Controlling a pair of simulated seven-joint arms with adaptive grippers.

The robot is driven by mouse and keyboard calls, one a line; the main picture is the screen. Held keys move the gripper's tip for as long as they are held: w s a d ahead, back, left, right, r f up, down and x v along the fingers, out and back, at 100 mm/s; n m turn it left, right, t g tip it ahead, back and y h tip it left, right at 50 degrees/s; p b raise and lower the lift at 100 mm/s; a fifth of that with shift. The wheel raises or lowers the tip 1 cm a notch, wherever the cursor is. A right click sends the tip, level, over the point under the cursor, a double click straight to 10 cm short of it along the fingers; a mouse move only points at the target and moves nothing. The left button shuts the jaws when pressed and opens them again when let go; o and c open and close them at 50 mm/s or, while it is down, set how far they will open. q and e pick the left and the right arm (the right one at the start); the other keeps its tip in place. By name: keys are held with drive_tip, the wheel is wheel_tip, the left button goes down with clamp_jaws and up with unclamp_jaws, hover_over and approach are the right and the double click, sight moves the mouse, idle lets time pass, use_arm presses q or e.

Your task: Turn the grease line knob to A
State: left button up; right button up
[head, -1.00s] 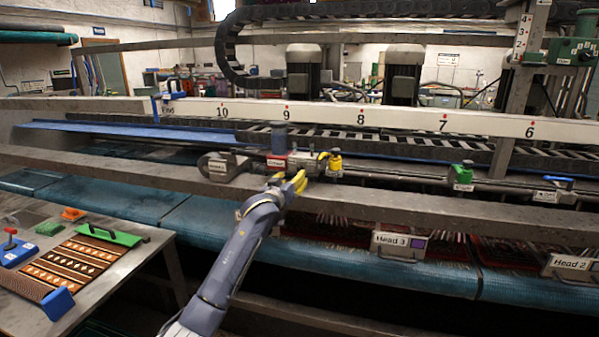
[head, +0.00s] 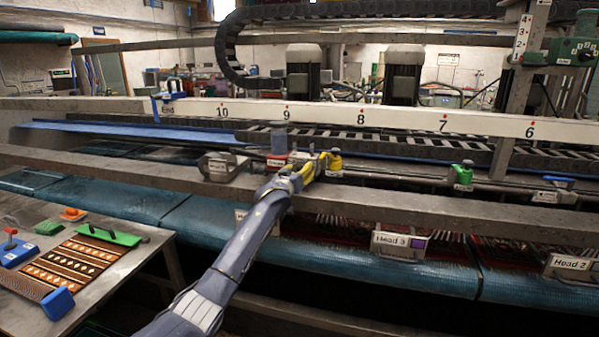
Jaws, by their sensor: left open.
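My left gripper (head: 318,160) has yellow fingers and is open. It is at the pipe along the machine's front beam, just left of a yellow knob or valve (head: 335,161). Whether it touches the yellow part cannot be told. To its left, a grey upright cylinder (head: 279,137) stands over a small labelled block (head: 277,162). A green knob or valve (head: 462,175) sits further right on the same pipe. The labels are too small to read, so which one is the grease line knob, and its setting, cannot be told. My right gripper is not in view.
A long grey beam (head: 400,198) runs across in front of the pipe. A white numbered rail (head: 390,119) runs behind it. A blue-handled valve (head: 557,180) is at the right. A side table (head: 118,276) with a patterned rug sample (head: 75,265) stands at lower left.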

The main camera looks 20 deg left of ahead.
use_arm(q)
clamp_jaws()
idle(0.3)
drive_tip(key=shift+m, duration=0.5)
idle(0.5)
drive_tip(key=m, duration=0.4)
drive_tip(key=shift+m, duration=0.3)
drive_tip(key=m, duration=0.5)
drive_tip(key=shift+m+g+y, duration=0.3)
drive_tip(key=shift+m, duration=0.3)
drive_tip(key=shift+r, duration=0.1)
unclamp_jaws()
